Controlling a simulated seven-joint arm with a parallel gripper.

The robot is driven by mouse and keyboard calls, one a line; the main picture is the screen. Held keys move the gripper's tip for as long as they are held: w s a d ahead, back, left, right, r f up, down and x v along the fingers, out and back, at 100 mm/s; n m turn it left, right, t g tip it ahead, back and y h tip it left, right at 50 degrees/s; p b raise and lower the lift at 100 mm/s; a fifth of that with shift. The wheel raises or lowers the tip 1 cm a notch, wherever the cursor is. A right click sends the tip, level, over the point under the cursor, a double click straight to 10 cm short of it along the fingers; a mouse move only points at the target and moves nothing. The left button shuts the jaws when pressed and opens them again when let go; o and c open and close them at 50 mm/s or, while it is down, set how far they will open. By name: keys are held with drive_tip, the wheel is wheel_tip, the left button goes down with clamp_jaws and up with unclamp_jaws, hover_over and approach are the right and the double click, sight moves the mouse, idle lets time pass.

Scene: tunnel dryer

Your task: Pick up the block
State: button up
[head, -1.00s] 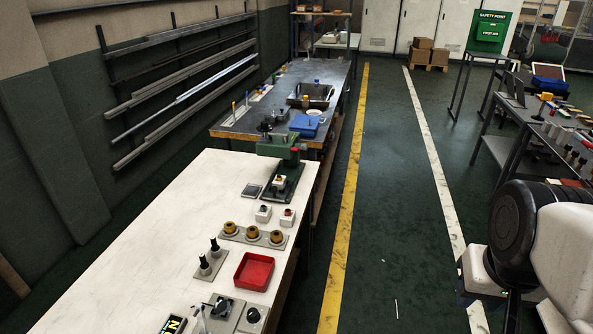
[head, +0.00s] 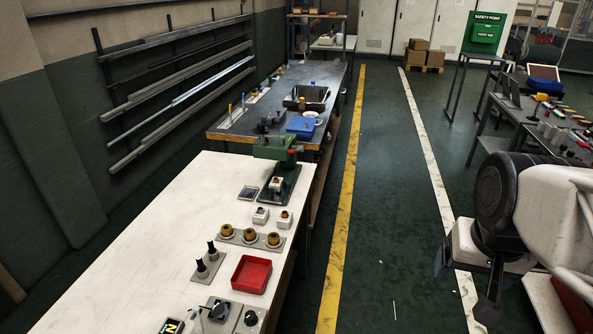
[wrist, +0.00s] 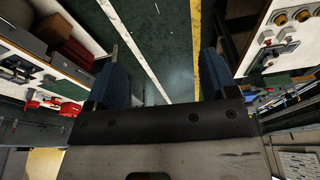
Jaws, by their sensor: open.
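I cannot tell for sure which thing is the block. A small pale block with a dark orange top (head: 276,184) sits on the base of a green press (head: 272,150) on the white bench. In the head view my arm is at the right, over the aisle, well away from the white bench.
The white bench (head: 150,240) also bears a red tray (head: 251,274), a plate with several yellow-brown knobs (head: 250,238), two black pegs and control boxes. A dark bench with a sink (head: 305,98) stands behind. A cluttered table is at right. The aisle floor is clear.

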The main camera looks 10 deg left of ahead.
drive_tip(key=w+a+r+m, duration=0.2)
drive_tip(key=w+a, duration=0.2)
drive_tip(key=w, duration=0.5)
drive_tip(key=w+a+r+m, duration=0.2)
drive_tip(key=w+a, duration=0.2)
drive_tip(key=w, duration=0.5)
drive_tip(key=m+g, duration=0.2)
drive_tip(key=m, duration=0.8)
hover_over(276, 185)
drive_tip(key=s, duration=0.2)
wheel_tip(276, 185, down, 22)
drive_tip(key=shift+w+a+f+m+g, duration=0.1)
drive_tip(key=shift+w+a+f+m, duration=0.3)
drive_tip(key=shift+w+f, duration=0.5)
drive_tip(key=shift+w+a+f+m+g, duration=0.15)
drive_tip(key=shift+w+f+m, duration=0.5)
drive_tip(key=shift+f, duration=0.45)
drive_tip(key=shift+w+a+f+m+g, duration=0.1)
drive_tip(key=shift+w+a+f+m, duration=0.3)
drive_tip(key=shift+w+f, duration=0.5)
drive_tip(key=shift+s+d+f, duration=0.1)
drive_tip(key=shift+f, duration=0.1)
drive_tip(key=shift+f, duration=1.2)
